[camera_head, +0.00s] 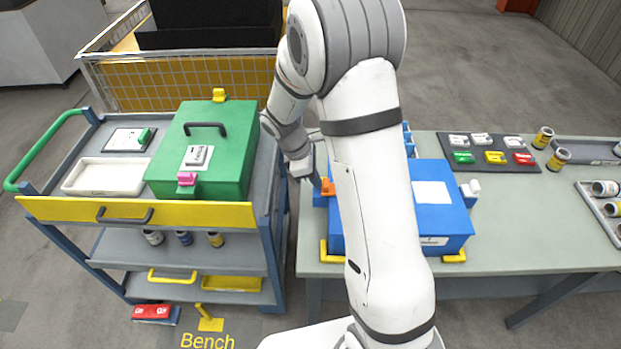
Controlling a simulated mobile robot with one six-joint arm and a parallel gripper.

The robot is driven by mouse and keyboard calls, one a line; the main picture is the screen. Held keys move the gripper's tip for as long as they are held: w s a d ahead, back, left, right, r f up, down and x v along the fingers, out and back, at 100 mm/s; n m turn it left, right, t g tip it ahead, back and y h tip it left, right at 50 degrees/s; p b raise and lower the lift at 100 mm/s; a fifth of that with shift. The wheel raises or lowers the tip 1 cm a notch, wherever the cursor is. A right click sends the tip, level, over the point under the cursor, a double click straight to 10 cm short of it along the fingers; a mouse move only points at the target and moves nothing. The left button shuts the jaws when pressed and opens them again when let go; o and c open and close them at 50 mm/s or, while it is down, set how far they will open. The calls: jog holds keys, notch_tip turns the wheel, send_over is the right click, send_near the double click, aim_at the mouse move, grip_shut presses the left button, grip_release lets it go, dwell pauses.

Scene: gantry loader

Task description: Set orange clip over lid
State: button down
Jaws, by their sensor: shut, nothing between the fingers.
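A blue box with a blue lid (433,178) stands on the bench, a white sheet on its top. The orange clip (328,188) is at the left side of the blue box. Whether it sits over the lid edge or beside it I cannot tell. My gripper (316,181) is just left of the orange clip, small and partly hidden; it appears shut and empty. Whether it touches the clip is unclear. A white clip (470,188) is at the box's right side. My arm hides the middle of the box and lid.
A cart on the left carries a green box (222,135) with a pink clip (187,179) and a yellow clip (219,95), plus a white tray (103,177). A dark mat (487,169) with several coloured pieces lies right of the blue box. Bench space at front right is clear.

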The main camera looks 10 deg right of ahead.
jog(key=shift+w+a, duration=0.1)
jog(key=shift+a, duration=0.45)
jog(key=w+a+r+b, duration=0.1)
jog(key=a+r, duration=0.5)
jog(key=r, duration=0.3)
jog(key=shift+w+a+r, duration=0.15)
jog(key=shift+w+a, duration=0.1)
jog(key=shift+w, duration=0.1)
